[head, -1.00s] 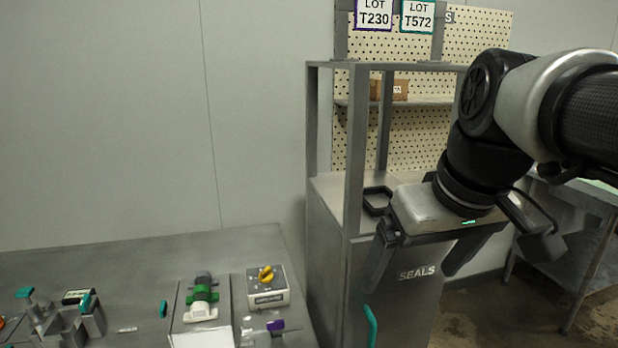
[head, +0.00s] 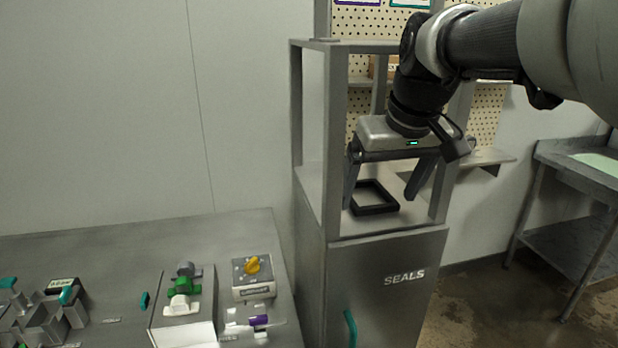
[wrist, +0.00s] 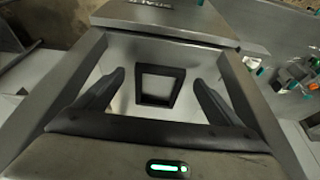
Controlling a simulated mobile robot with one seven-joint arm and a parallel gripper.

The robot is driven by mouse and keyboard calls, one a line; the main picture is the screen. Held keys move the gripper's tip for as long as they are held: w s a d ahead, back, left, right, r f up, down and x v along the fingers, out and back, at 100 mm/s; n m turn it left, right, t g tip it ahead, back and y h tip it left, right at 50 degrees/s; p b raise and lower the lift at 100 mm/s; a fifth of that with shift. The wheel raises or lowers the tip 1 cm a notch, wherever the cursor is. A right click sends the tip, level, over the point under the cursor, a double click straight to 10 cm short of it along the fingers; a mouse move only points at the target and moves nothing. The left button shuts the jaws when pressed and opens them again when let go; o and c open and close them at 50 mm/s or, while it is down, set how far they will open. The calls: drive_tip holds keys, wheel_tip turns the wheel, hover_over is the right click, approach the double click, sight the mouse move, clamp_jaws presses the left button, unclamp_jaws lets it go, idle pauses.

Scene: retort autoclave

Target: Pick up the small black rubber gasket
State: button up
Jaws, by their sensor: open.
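The small black rubber gasket (head: 372,209) is a square ring lying flat on the top of the grey SEALS cabinet, inside its open frame. In the wrist view the gasket (wrist: 141,88) lies beyond and between my two fingers, apart from both. My gripper (head: 382,202) is open and empty, pointing down above the cabinet top with its fingers spread to either side of the gasket. My gripper also shows in the wrist view (wrist: 158,75). The cabinet top (head: 313,183) around the gasket looks bare.
Upright frame posts (head: 335,140) stand close around my gripper, with a top rail (head: 312,43) above. A pegboard (head: 488,118) is behind. A bench (head: 215,232) with a yellow-knobbed box (head: 252,283) and green-white valve part (head: 183,288) is at left. A steel table (head: 578,160) stands at right.

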drive_tip(key=shift+f, duration=0.5)
drive_tip(key=shift+c, duration=0.3)
drive_tip(key=c, duration=1.1)
drive_tip(key=shift+r, duration=0.5)
drive_tip(key=s+d, duration=0.1)
drive_tip(key=s, duration=0.7)
drive_tip(key=s+d, duration=0.2)
drive_tip(key=s, duration=0.7)
drive_tip(key=shift+s+d+r+b, duration=0.25)
drive_tip(key=shift+s+d+b, duration=0.05)
drive_tip(key=shift+b, duration=0.05)
drive_tip(key=shift+s, duration=0.1)
